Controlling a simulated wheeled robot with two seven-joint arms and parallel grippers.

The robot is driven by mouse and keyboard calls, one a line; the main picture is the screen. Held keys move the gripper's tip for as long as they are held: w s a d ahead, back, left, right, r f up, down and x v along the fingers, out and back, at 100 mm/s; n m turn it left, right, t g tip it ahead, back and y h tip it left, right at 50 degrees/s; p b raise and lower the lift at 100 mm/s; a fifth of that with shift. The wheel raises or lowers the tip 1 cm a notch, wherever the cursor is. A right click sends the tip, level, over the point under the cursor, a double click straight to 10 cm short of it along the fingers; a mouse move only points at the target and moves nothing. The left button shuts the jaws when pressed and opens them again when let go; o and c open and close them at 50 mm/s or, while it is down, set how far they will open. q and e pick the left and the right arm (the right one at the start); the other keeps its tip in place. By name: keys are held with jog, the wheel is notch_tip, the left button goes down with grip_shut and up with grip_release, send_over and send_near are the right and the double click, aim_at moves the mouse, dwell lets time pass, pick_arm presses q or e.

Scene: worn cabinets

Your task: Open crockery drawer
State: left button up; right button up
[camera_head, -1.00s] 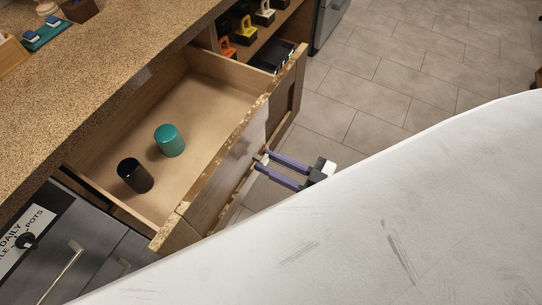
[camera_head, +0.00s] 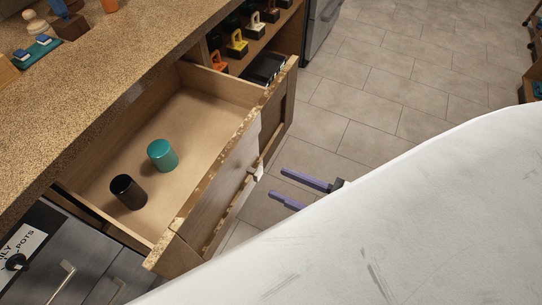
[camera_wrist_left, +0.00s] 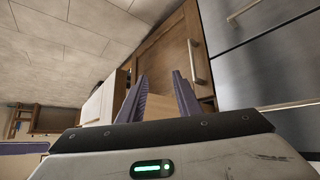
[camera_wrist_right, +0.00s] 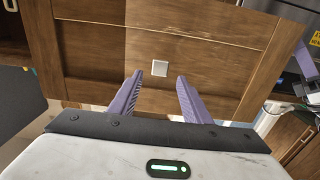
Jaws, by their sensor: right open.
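The wooden drawer (camera_head: 203,112) stands pulled well out from under the counter in the head view. A teal cylinder (camera_head: 162,155) and a black cylinder (camera_head: 128,192) stand inside it.
The speckled counter (camera_head: 110,85) runs along the left with small items on it. A shelf with colourful objects (camera_head: 237,43) lies behind the drawer. A metal appliance front (camera_head: 50,250) is at lower left. Tiled floor (camera_head: 400,75) to the right is clear.

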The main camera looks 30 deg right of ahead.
jog(key=v, duration=0.4)
jog(key=shift+s+d, duration=0.15)
dwell(0.4)
jog(key=s+a+f+m+g+h, duration=0.2)
jog(key=a+f+m+g+h, duration=0.2)
jog(key=f, duration=0.6)
jog(key=shift+s+a+m+g+h, duration=0.35)
jog(key=shift+a+g+h, duration=0.95)
jog(key=shift+h, duration=0.5)
jog(key=shift+w+f, duration=0.1)
jog(key=shift+f, duration=0.05)
